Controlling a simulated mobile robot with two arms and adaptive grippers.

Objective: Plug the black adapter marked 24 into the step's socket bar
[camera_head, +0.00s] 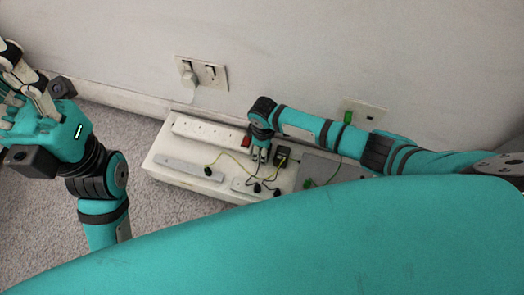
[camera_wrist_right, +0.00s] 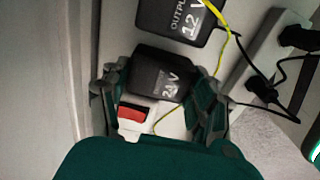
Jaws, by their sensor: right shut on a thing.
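The black adapter marked 24 V (camera_wrist_right: 160,82) sits between the two fingers of my right gripper (camera_wrist_right: 160,92), which is shut on it. In the head view my right gripper (camera_head: 259,152) hides most of this adapter. The white socket bar (camera_head: 204,131) lies along the back of the white step (camera_head: 160,153), and its red switch is just left of the gripper. The red switch (camera_wrist_right: 133,114) also shows close below the adapter in the wrist view. Whether the adapter's pins are in a socket is hidden. My left gripper (camera_head: 14,80) is at the far left, fingers apart, with nothing seen in it.
A second black adapter (camera_head: 282,155), marked 12 V (camera_wrist_right: 178,20), stands close beside the held one. A grey bar (camera_head: 192,170) and a shorter bar (camera_wrist_right: 270,55) with black plugs lie nearby. Yellow and black cables cross the step. The wall is close behind.

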